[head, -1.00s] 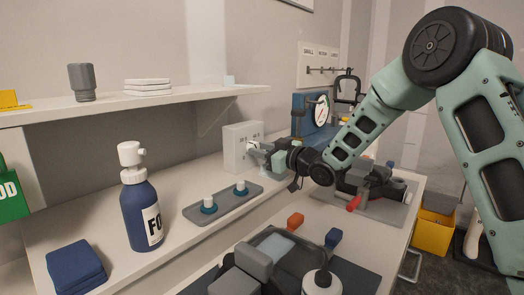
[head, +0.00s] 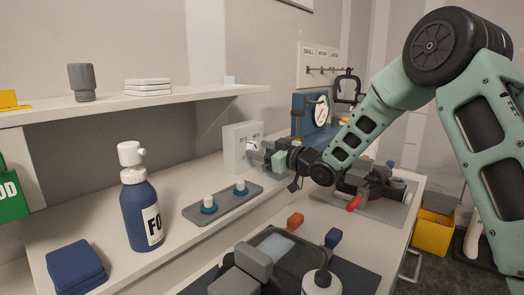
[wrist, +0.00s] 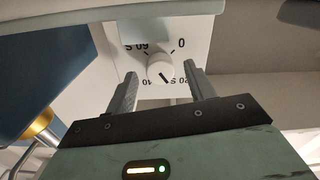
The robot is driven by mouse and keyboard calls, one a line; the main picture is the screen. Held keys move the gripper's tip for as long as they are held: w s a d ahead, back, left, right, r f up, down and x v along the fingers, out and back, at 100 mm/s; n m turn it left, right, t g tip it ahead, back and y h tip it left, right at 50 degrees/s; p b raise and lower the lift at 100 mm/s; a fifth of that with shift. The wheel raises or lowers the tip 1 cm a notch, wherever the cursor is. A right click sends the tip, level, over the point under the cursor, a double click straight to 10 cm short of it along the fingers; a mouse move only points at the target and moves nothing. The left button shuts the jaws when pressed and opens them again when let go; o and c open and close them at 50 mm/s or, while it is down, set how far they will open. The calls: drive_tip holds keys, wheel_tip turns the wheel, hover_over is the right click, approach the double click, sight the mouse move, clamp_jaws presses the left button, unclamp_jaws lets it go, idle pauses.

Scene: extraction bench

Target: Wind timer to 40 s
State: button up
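The timer is a white box (head: 237,150) at the back of the bench in the head view. Its white dial face and round white knob (wrist: 160,66) show in the wrist view, upside down, with marks 0, 20 s, 40 and 60 s around it. A dark line on the knob points down and slightly right in that view, between the 40 and 20 s labels. My gripper (wrist: 161,82) is open in front of the dial, one finger to each side of the knob with gaps between. In the head view my gripper (head: 259,157) hides part of the box's right side.
A grey tray with two small white-topped vials (head: 222,206) lies left of my gripper. A blue pump bottle (head: 142,210) stands farther left. A blue dial gauge (head: 312,115) stands behind my arm. A shelf (head: 130,103) runs above the bench.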

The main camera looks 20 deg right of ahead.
drive_tip(key=shift+s+d, duration=0.1)
drive_tip(key=b+v, duration=0.2)
drive_tip(key=v, duration=1.5)
drive_tip(key=shift+s, duration=0.1)
drive_tip(key=p, duration=0.4)
drive_tip(key=shift+r+m+p, duration=0.25)
drive_tip(key=shift+m+p, duration=0.1)
drive_tip(key=shift+m, duration=0.05)
drive_tip(key=p+x, duration=0.1)
drive_tip(key=x, duration=0.5)
drive_tip(key=p+x, duration=0.1)
drive_tip(key=x, duration=0.4)
drive_tip(key=p+x, duration=0.1)
drive_tip(key=x, duration=0.5)
drive_tip(key=shift+w+f, duration=0.25)
drive_tip(key=c, duration=1)
